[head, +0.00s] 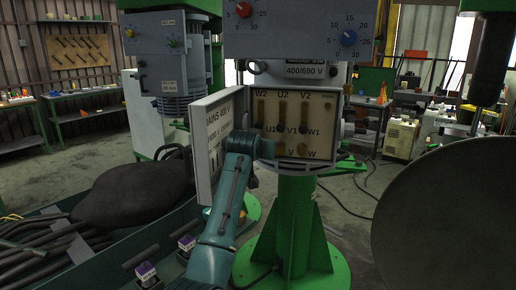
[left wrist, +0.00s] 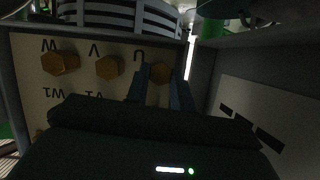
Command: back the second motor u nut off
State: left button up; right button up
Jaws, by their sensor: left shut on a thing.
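The open terminal box (head: 290,108) of the near green motor shows its pale board with W2, U2, V2 in the top row, U1, V1, W1 in the middle and V, W below. My left gripper (head: 266,148) reaches to the board's lower left and hides the U spot in the head view. In the left wrist view, the board appears upside down, and my left gripper's fingers (left wrist: 161,84) are closed around the brass U nut (left wrist: 161,71). The V nut (left wrist: 108,67) and W nut (left wrist: 61,63) sit beside it, untouched. My right gripper is not seen.
The box's open door (head: 207,135) stands close on the left of my left arm. A large dark round surface (head: 450,210) fills the right foreground. A teal tray with hoses and small boxes (head: 147,271) lies lower left. Another motor (head: 170,65) stands behind.

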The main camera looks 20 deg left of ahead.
pick_arm(q)
jog(key=o, duration=1)
jog(key=b+v, duration=0.2)
jog(key=v, duration=1)
